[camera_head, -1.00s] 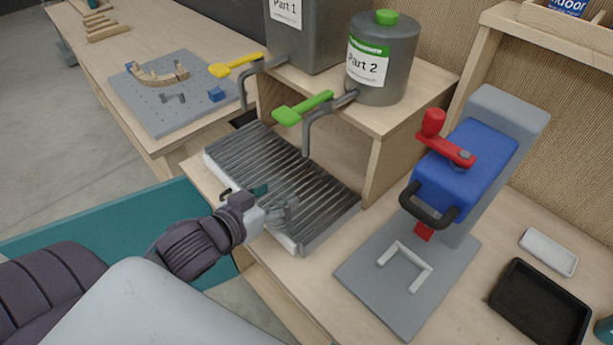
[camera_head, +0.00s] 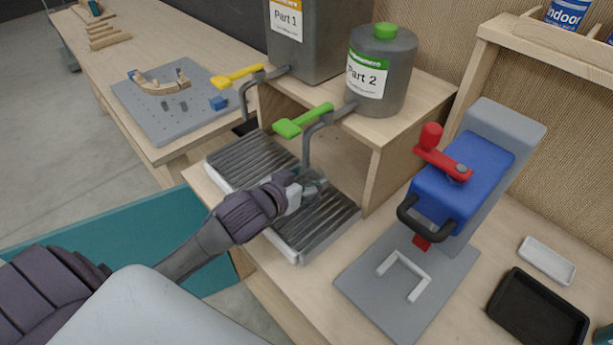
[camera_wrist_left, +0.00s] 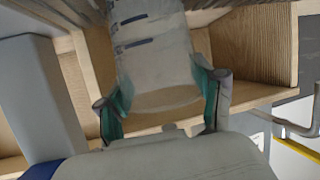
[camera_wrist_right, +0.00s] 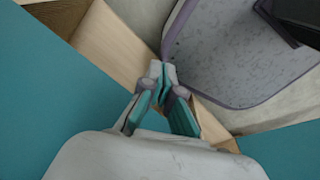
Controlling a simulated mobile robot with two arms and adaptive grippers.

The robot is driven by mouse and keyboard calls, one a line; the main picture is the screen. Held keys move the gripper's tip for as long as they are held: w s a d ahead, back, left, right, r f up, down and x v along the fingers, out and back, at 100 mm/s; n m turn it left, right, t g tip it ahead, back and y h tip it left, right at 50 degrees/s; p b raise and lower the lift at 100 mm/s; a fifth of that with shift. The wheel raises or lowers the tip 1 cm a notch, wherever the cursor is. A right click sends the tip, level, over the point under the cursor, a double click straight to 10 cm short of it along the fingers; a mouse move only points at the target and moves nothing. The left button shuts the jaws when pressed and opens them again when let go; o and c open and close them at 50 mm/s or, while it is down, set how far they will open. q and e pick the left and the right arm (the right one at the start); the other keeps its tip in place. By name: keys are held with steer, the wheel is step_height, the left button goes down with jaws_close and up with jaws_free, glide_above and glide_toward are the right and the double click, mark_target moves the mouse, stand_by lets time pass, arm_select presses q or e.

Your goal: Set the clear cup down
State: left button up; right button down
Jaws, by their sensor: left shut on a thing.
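The clear cup (camera_wrist_left: 155,60) is between the two teal-padded fingers of my left gripper (camera_wrist_left: 163,100) in the left wrist view, with dark marks on its side. In the head view my left gripper (camera_head: 314,186) is over the ribbed drip tray (camera_head: 238,160), below the tap with the green handle (camera_head: 303,120). The cup is small and mostly hidden there, and I cannot tell whether it touches the tray. My right gripper (camera_wrist_right: 160,88) shows only in the right wrist view, with its fingertips close together and nothing seen between them.
A wooden shelf (camera_head: 420,95) with the Part 1 container (camera_head: 310,40) and Part 2 container (camera_head: 380,70) stands behind the tray. A blue and grey press (camera_head: 465,175) is to the right, with a black tray (camera_head: 538,312) and a white tray (camera_head: 547,260) beyond it.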

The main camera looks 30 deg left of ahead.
arm_select(q)
steer(key=shift+f, duration=0.1)
steer(key=o, duration=0.8)
steer(key=shift+c, duration=0.2)
steer(key=shift+s+r, duration=0.2)
steer(key=shift+s, duration=0.25)
steer(key=p+v, duration=0.2)
steer(key=v, duration=0.9)
steer(key=shift+r, duration=0.2)
